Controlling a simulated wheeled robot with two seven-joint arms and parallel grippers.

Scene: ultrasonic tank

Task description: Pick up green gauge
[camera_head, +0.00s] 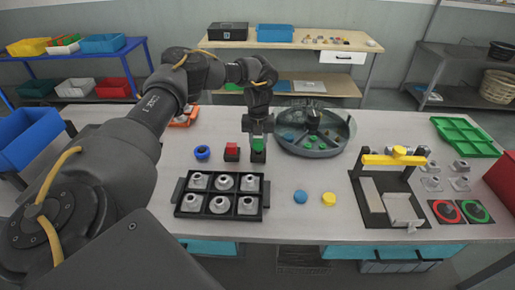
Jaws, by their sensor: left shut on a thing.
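My left gripper (258,150) points down over the middle of the table (300,226). It is shut on the green gauge (259,145), a small green thing that shows between its fingers. The fingers hide part of the gauge. I cannot tell whether the gauge touches the table. My right gripper is not in view.
A black tray (221,204) with several metal parts lies in front of the gripper. A round grey tank (315,150) stands close on its right. A blue disc (300,197) and a yellow one (328,199) lie front right. A yellow-topped fixture (395,160) stands farther right.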

